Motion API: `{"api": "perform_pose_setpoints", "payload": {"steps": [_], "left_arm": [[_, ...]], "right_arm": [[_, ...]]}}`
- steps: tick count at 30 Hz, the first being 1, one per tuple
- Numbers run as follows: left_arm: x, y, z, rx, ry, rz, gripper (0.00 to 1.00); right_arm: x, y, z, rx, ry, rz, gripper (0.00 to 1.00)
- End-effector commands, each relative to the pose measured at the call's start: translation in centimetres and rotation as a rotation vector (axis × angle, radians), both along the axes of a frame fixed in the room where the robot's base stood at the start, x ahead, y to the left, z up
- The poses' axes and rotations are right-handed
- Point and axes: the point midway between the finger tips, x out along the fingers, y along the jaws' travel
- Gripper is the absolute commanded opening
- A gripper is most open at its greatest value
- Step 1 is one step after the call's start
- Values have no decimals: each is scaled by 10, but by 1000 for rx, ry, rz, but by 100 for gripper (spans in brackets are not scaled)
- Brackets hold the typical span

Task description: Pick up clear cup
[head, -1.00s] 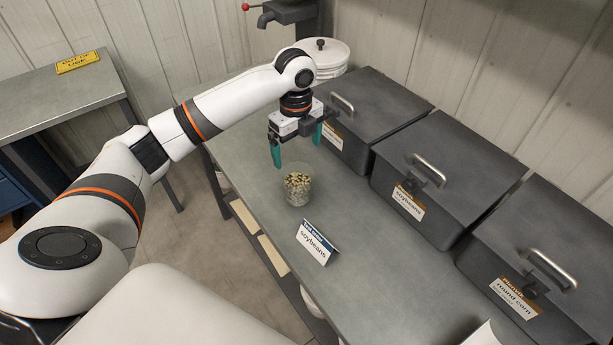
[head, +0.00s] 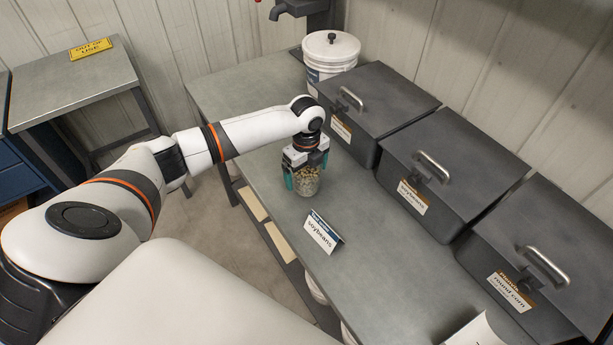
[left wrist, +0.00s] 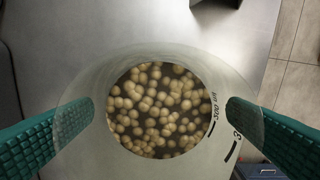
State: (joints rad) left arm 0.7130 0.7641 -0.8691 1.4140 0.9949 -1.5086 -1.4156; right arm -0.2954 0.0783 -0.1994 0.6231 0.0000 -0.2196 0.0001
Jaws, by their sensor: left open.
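The clear cup (head: 307,184) stands upright on the grey bench, holding pale beige beans. My left gripper (head: 306,181) is above it, pointing down, with its teal fingers open on either side of the cup. In the left wrist view the cup's rim (left wrist: 222,80) fills the middle, with the beans inside and dark marks on its wall. The teal fingers (left wrist: 158,125) show left and right of the cup, overlapping its edges in the picture. I cannot tell whether they touch it. My right gripper is not in view.
A "soybeans" sign (head: 322,232) stands in front of the cup. Three dark lidded bins (head: 455,172) line the back of the bench (head: 275,225). A white bucket (head: 330,54) stands at the far end. A side table (head: 75,85) bears a yellow sign.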

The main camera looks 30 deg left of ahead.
Motion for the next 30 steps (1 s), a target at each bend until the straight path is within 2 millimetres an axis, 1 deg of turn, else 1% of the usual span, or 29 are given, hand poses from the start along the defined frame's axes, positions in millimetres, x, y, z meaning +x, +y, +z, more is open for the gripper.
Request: {"api": "perform_pose_setpoints", "payload": {"steps": [3,8,12,13,19,22,26,30], "left_arm": [[0,0,0,0,0,0,97],[0,0,0,0,-1,0,70],[0,0,0,0,-1,0,47],[0,0,0,0,-1,0,44],[1,0,1,-1,-2,1,44],[1,0,7,0,-4,1,44],[2,1,27,0,-7,0,44],[2,0,56,0,-8,0,44]], "right_arm": [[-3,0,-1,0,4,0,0],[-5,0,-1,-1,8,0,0],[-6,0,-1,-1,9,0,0],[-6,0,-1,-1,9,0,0],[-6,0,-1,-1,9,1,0],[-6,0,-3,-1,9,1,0],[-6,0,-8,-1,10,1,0],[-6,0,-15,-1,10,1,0]]}}
